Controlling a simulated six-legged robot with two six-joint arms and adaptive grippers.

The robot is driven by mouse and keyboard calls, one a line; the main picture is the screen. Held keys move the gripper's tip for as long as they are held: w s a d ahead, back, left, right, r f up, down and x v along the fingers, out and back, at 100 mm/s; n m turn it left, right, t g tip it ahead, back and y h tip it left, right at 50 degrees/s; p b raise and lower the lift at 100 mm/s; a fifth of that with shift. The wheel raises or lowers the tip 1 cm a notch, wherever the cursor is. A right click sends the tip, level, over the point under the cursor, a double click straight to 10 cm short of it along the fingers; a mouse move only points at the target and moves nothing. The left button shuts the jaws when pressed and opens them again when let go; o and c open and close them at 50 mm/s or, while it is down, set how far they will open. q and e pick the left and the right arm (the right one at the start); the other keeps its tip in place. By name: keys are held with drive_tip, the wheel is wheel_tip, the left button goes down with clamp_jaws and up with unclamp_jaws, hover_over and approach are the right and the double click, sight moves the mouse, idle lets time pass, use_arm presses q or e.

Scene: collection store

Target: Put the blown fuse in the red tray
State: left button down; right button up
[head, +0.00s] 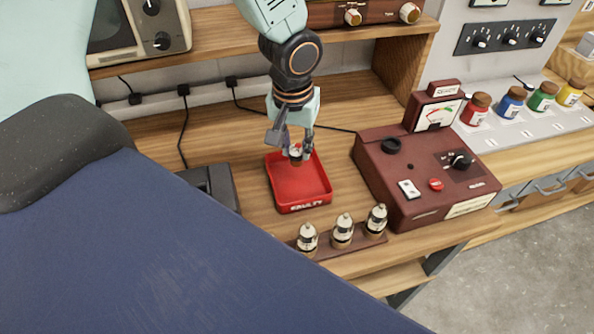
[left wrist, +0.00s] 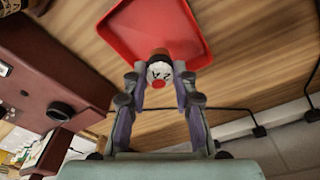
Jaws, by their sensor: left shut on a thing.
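My left gripper (head: 293,148) is shut on a fuse (head: 295,154) over the back part of the red tray (head: 327,184), which bears a "FAULTY" label on its front. In the left wrist view the fuse (left wrist: 159,74) sits between the two fingertips (left wrist: 158,78), its pale end with a red dot facing the camera, and the red tray (left wrist: 145,30) lies beyond it. I cannot tell whether the fuse touches the tray floor. The rest of the tray looks empty. My right gripper is not in view.
Three similar fuses (head: 342,231) stand in a wooden rack (head: 325,249) in front of the tray. A dark red tester (head: 400,165) with a meter stands right of the tray. A black box (head: 210,186) is at left. Several coloured jars (head: 511,103) stand at right.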

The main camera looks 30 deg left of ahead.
sight(298, 165)
use_arm(q)
wheel_tip(298, 165, down, 2)
drive_tip(key=shift+a+f, duration=0.15)
drive_tip(key=shift+f, duration=0.1)
drive_tip(key=shift+d+f+b, duration=0.3)
drive_tip(key=shift+d+f, duration=0.1)
drive_tip(key=shift+f, duration=0.1)
wheel_tip(298, 165, down, 2)
drive_tip(key=shift+f+b, duration=0.15)
drive_tip(key=shift+b, duration=0.15)
drive_tip(key=shift+a+f, duration=0.1)
drive_tip(key=shift+f, duration=0.2)
drive_tip(key=shift+a, duration=0.2)
drive_tip(key=shift+d+f+b, duration=0.2)
drive_tip(key=shift+d+b, duration=0.1)
drive_tip(key=c, duration=1.4)
unclamp_jaws()
drive_tip(key=shift+r, duration=0.1)
drive_tip(key=o, duration=0.3)
drive_tip(key=shift+a, duration=0.25)
